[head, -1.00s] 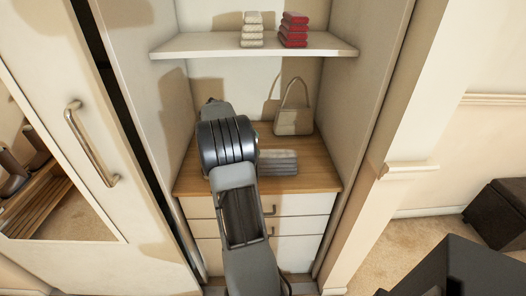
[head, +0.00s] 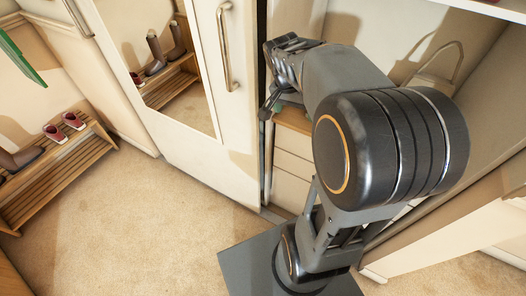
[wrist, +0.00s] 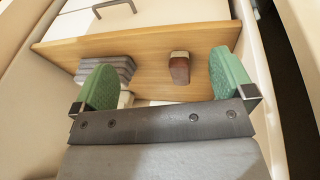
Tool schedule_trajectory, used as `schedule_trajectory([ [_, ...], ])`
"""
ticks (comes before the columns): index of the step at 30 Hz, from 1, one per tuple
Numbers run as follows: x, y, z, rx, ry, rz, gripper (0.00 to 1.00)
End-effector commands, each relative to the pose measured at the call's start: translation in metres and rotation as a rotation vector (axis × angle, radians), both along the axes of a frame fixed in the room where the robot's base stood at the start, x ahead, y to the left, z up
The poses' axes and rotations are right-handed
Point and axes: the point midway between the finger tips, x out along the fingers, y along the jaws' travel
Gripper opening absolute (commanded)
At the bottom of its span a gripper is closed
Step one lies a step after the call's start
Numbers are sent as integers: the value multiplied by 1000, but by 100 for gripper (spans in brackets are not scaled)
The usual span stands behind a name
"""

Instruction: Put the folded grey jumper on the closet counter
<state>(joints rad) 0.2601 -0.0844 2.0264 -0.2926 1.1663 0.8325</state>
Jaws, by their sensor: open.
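The folded grey jumper (wrist: 108,70) lies on the wooden closet counter (wrist: 140,46) in the wrist view, partly hidden by my left-hand green fingertip. The counter's front edge also shows in the head view (head: 294,119), where my arm hides the jumper. My gripper (wrist: 165,80) is open, its green fingertips wide apart over the counter. I see nothing held between them. In the head view my gripper (head: 272,103) is at the closet's left side, partly hidden.
A small brown object (wrist: 180,68) stands on the counter between my fingertips in the wrist view. A beige handbag (head: 428,90) is at the back. White drawers (head: 291,173) are below. A mirrored door (head: 190,75) stands left. Carpet (head: 150,215) is clear at front left.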

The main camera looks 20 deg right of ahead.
Motion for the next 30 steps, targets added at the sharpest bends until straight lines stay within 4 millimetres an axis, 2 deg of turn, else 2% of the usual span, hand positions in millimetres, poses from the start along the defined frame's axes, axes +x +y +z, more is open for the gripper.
schedule_trajectory([
  [1,-12,29,-3,38,-17,164,100],
  [3,-26,61,-10,81,-38,384,100],
  [6,-46,95,-20,117,-72,638,100],
  [9,-62,117,-29,134,-99,821,100],
  [15,-75,135,-38,140,-127,985,100],
  [24,-76,136,-38,140,-127,996,100],
  [26,-76,136,-31,139,-129,997,100],
  [30,-77,136,7,129,-146,1003,100],
])
